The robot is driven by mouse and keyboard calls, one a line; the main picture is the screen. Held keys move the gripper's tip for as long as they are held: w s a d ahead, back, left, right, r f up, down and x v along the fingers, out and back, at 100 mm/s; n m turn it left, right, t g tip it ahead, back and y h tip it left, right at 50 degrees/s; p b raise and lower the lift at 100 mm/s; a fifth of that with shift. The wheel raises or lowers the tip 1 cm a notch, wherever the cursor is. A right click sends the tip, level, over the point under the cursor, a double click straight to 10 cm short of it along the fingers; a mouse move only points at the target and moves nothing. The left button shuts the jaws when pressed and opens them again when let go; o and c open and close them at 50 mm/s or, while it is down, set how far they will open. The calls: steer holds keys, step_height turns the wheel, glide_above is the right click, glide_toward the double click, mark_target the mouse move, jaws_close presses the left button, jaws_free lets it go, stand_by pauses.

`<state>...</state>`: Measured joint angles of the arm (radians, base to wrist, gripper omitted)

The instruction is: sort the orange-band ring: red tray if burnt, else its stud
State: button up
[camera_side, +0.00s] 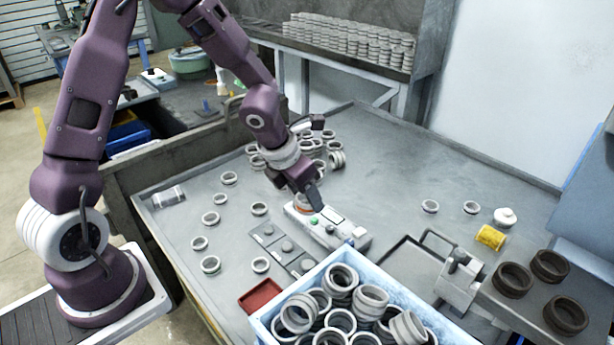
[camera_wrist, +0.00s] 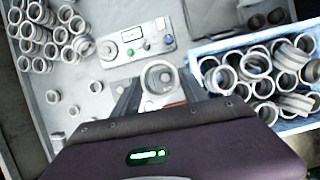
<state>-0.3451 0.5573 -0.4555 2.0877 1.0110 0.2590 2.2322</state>
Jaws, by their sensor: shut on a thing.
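In the wrist view my gripper (camera_wrist: 160,88) is shut on a pale grey metal ring (camera_wrist: 158,76), seen nearly face-on between the fingers. A small reddish patch shows just below the ring; I cannot tell if it is the orange band. The red tray (camera_side: 260,296) lies empty beside the blue crate. Dark plates with studs (camera_side: 287,245) lie left of the control box.
A control box (camera_side: 335,234) with a green button stands close to my gripper. A blue crate (camera_side: 262,326) full of grey rings is at the front. Loose rings (camera_side: 228,178) lie at left, with more piled behind. Dark rings (camera_side: 513,279) sit at right.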

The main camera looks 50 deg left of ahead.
mark_target(310, 263)
step_height(310, 263, down, 21)
steer(key=shift+f, duration=0.2)
stand_by(0.4)
steer(key=o, duration=1.7)
steer(key=shift+c, duration=0.2)
steer(key=v, duration=0.7)
